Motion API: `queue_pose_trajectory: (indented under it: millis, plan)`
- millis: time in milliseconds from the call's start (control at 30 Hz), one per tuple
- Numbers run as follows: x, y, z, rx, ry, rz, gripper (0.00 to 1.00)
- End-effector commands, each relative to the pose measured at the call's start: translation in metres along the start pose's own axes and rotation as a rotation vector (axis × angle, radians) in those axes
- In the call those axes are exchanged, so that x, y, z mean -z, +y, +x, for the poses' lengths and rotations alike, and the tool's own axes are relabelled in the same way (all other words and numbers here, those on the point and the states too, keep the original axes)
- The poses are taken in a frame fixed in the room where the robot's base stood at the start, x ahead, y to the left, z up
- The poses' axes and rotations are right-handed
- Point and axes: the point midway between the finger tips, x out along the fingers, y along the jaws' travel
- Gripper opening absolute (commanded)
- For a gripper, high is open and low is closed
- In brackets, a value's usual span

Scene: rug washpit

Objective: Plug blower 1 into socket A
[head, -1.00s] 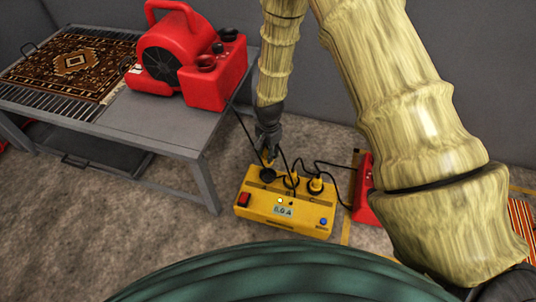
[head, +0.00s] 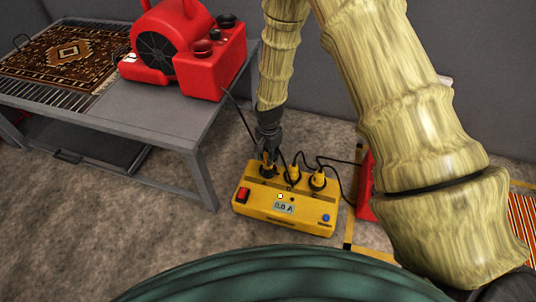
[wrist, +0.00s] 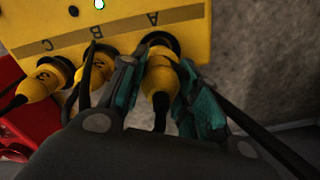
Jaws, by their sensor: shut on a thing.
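A yellow power box (head: 270,206) with three sockets stands on the floor. My gripper (head: 267,152) points down at its left socket, shut on a yellow plug (head: 268,168). In the wrist view, the teal fingers of my gripper (wrist: 159,88) close on both sides of the plug (wrist: 160,80). The plug's front end is at the black ring of the socket marked A (wrist: 163,42) and seems to be in it; its full depth is hidden. A red blower (head: 190,45) stands on the grey table, and a black cable runs from it toward the box.
Two other yellow plugs (head: 293,174) (head: 317,181) sit in sockets B and C, close to my fingers. Their black cables loop to the right, near a red machine (head: 365,190). The table (head: 180,125) stands to the left, with a patterned rug (head: 65,55) on it.

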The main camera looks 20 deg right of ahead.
Motion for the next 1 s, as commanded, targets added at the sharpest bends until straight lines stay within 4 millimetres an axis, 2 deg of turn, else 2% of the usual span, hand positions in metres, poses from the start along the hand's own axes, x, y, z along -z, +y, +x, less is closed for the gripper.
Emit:
queue_pose_trajectory:
  millis: [33, 133, 200, 1000]
  plan:
    - [0.0, 0.0001, 0.0079, 0.0, 0.0, 0.001, 0.05]
    - [0.0, 0.0003, 0.0153, 0.0, 0.0, 0.0, 0.05]
    - [0.0001, 0.0, 0.01, 0.0, 0.0, 0.0, 0.05]
    - [-0.0002, 0.0003, 0.0095, 0.0, 0.001, -0.001, 0.05]
